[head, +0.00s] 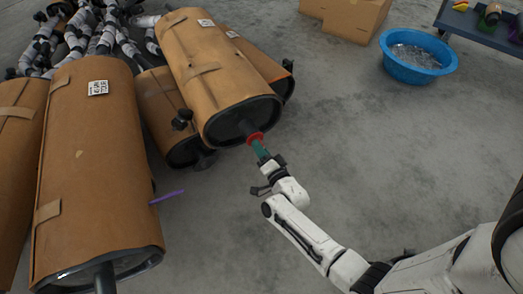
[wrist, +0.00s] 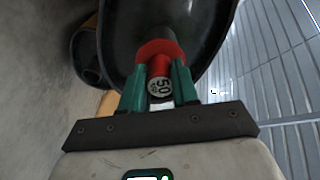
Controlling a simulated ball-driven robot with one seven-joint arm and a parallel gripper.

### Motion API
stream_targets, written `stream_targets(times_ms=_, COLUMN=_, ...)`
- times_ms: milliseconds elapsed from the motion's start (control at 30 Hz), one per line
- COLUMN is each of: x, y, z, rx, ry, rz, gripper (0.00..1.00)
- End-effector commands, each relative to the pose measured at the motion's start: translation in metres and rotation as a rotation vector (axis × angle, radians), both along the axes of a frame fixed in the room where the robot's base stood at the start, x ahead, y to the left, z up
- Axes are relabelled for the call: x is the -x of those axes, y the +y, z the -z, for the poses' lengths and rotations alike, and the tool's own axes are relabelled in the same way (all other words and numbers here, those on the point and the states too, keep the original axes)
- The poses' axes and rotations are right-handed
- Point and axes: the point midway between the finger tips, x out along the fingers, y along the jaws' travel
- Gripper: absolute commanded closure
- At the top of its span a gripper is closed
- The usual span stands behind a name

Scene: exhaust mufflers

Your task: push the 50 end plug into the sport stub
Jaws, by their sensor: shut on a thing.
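The 50 end plug (wrist: 160,89) is red, with a wide red collar and a pale end marked 50. My gripper (wrist: 159,76) has green fingers shut on its narrow body from both sides. The sport stub (wrist: 182,42) is a dark pipe on the end of a muffler, and the collar is at its mouth. How deep the plug sits is hidden. In the head view my gripper (head: 263,151) reaches up to the red plug (head: 256,138), in line with the dark stub (head: 247,128) of the cardboard-wrapped muffler (head: 212,70).
More wrapped mufflers (head: 90,160) lie to the left, one with a purple piece (head: 166,197) at its side. A blue basin (head: 418,72), cardboard boxes (head: 348,16) and a dark table (head: 478,26) stand behind. The floor between is clear.

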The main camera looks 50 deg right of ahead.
Motion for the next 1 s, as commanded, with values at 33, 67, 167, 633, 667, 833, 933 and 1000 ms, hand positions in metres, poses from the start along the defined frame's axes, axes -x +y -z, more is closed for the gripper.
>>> stream_targets(times_ms=33, x=-0.001, y=-0.001, z=0.0, rx=0.0, ry=0.0, rz=0.0, gripper=1.0)
stream_targets(times_ms=67, x=-0.002, y=-0.001, z=0.0, rx=0.0, ry=0.0, rz=0.0, gripper=1.0)
stream_targets(times_ms=167, x=-0.004, y=-0.002, z=0.0, rx=0.0, ry=0.0, rz=0.0, gripper=1.0)
stream_targets(times_ms=633, x=-0.005, y=-0.002, z=0.0, rx=0.0, ry=0.0, rz=0.0, gripper=0.41)
stream_targets(times_ms=667, x=-0.005, y=-0.002, z=0.0, rx=0.0, ry=0.0, rz=0.0, gripper=0.41)
stream_targets(times_ms=833, x=-0.004, y=-0.002, z=0.0, rx=-0.001, ry=0.001, rz=0.0, gripper=0.41)
stream_targets(times_ms=933, x=0.003, y=0.002, z=-0.001, rx=-0.001, ry=0.001, rz=0.0, gripper=0.41)
stream_targets(times_ms=1000, x=0.012, y=0.006, z=-0.001, rx=-0.001, ry=0.003, rz=-0.002, gripper=0.41)
